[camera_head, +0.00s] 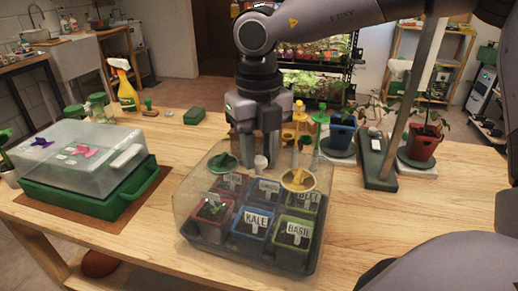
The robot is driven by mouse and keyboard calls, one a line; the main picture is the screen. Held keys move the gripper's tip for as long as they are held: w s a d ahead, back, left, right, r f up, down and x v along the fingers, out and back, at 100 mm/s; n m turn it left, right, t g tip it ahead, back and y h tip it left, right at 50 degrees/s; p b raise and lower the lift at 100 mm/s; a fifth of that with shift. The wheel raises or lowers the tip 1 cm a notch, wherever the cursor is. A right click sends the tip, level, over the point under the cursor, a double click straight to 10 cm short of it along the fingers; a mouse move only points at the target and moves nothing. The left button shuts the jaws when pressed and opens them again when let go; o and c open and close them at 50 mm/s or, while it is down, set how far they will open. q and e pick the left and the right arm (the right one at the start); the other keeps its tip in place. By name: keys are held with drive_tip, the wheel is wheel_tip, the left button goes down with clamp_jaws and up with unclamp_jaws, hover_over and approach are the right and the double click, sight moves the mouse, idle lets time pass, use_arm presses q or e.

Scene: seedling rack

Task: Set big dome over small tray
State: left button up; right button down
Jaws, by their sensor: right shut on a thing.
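A clear dome (190,188) stands over a dark small tray (243,254) in the middle of the table. Labelled pots show through its walls, among them a blue KALE pot (252,238) and a green BASIL pot (290,243). My right gripper (260,158) points down at the dome's top and is shut around its pale knob (261,163). Whether the dome's lower edge rests fully on the tray, I cannot tell. Another clear dome (75,135) sits on a green tray (115,203) at the left. My left gripper is not in view.
A spray bottle (124,88), green-lidded jars and a green block (194,116) stand at the back left. Potted plants, including one in a red pot (419,143), and a post on a dark base (377,170) are at the right.

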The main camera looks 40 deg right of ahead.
drive_tip(key=c, duration=0.8)
unclamp_jaws()
drive_tip(key=shift+o, duration=0.2)
wheel_tip(320, 180, up, 7)
drive_tip(key=shift+r, duration=0.1)
drive_tip(key=shift+s, duration=0.1)
